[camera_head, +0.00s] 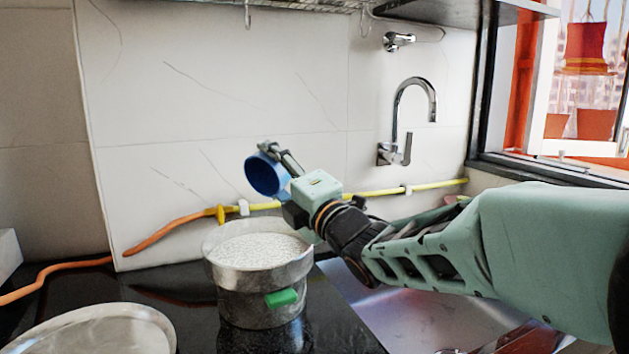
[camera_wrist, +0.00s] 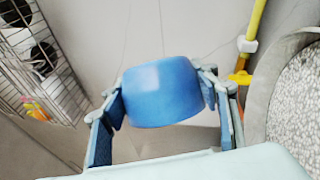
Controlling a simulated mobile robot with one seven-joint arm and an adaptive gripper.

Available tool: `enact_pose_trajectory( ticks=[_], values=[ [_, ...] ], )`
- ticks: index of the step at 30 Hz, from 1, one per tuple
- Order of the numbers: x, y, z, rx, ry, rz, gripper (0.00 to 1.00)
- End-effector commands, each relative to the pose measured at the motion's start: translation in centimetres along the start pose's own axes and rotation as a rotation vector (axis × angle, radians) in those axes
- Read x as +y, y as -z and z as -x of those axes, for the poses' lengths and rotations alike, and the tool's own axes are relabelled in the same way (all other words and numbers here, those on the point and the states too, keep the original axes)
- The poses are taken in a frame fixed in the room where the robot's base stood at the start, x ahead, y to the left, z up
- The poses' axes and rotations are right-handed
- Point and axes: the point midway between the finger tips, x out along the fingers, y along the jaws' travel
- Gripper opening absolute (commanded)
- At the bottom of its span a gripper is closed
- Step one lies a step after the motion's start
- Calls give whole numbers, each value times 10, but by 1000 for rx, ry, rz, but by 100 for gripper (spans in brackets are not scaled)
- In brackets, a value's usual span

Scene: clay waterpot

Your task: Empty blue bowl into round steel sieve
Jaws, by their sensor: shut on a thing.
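The blue bowl (camera_head: 264,176) is held in the air above the back rim of the round steel sieve (camera_head: 212,243). It is tipped on its side, its mouth facing left and toward the head camera; no contents show in the visible part of its inside. My gripper (camera_head: 277,158) is shut on the bowl, with a finger on either side of it in the wrist view (camera_wrist: 162,92). The layer's edge also shows at the right of the wrist view.
A steel lid or tray (camera_head: 95,332) lies at front left on the black counter (camera_head: 185,300). The sink (camera_head: 400,318) is at right, under my arm, with a tap (camera_head: 410,110) behind. A yellow and orange hose (camera_head: 180,222) runs along the wall behind the pot.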

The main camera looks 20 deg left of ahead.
Motion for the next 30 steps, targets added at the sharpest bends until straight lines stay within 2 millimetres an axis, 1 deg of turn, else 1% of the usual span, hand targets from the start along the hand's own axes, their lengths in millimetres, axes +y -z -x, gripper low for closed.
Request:
enact_pose_trajectory(
  ticks=[1,5,14,21,30],
  values=[
    [8,-2,-2,-2,4,-14,28],
    [10,-4,-3,-5,16,-39,28],
    [6,-3,-2,-4,12,-30,28],
    [10,-7,-4,-15,41,-100,28],
    [6,-11,-6,-29,84,-204,28]
  ],
)
